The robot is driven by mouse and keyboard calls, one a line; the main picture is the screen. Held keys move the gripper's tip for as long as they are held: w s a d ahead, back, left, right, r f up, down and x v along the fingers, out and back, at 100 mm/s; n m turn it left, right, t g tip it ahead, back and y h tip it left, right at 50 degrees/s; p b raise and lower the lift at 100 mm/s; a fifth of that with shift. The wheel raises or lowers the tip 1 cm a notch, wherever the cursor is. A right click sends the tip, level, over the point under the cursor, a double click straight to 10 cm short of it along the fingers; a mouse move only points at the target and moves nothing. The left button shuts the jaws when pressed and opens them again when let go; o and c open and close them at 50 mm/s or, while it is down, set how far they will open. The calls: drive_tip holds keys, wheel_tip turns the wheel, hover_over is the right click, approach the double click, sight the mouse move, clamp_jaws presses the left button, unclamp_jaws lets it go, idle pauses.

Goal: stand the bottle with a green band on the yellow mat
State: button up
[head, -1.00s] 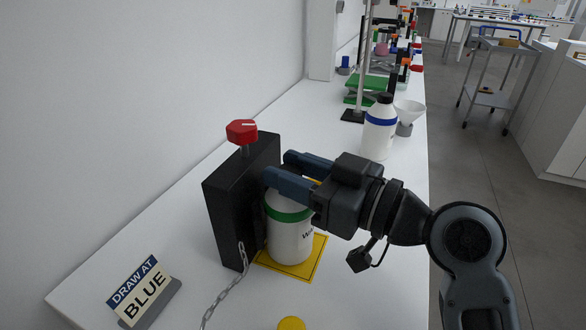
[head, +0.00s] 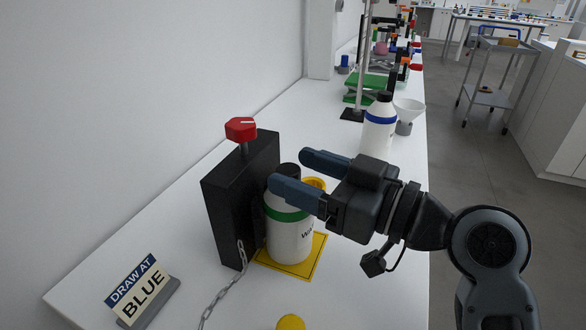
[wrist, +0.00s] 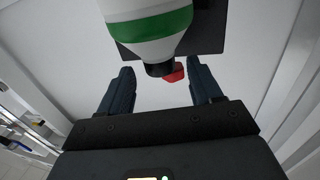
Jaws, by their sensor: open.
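The white bottle with a green band (head: 288,238) stands upright on the yellow mat (head: 309,267), close beside the black block. Its dark cap (head: 290,171) shows just behind my gripper's near finger. My gripper (head: 296,172) is open, and its fingers are at the height of the bottle's top. In the wrist view the bottle (wrist: 150,20) points its dark cap toward the space between the two open fingers (wrist: 158,88). Nothing is held between the fingers. The side of the bottle facing the block is hidden.
A black block (head: 240,195) with a red knob (head: 241,129) and a chain stands left of the bottle. A sign reading "DRAW AT BLUE" (head: 143,290) is at front left. A blue-banded bottle (head: 378,128) and a funnel (head: 408,112) stand farther back. A yellow round thing is behind the green-banded bottle (head: 315,184).

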drive_tip(key=b+v, duration=0.1)
drive_tip(key=v, duration=0.9)
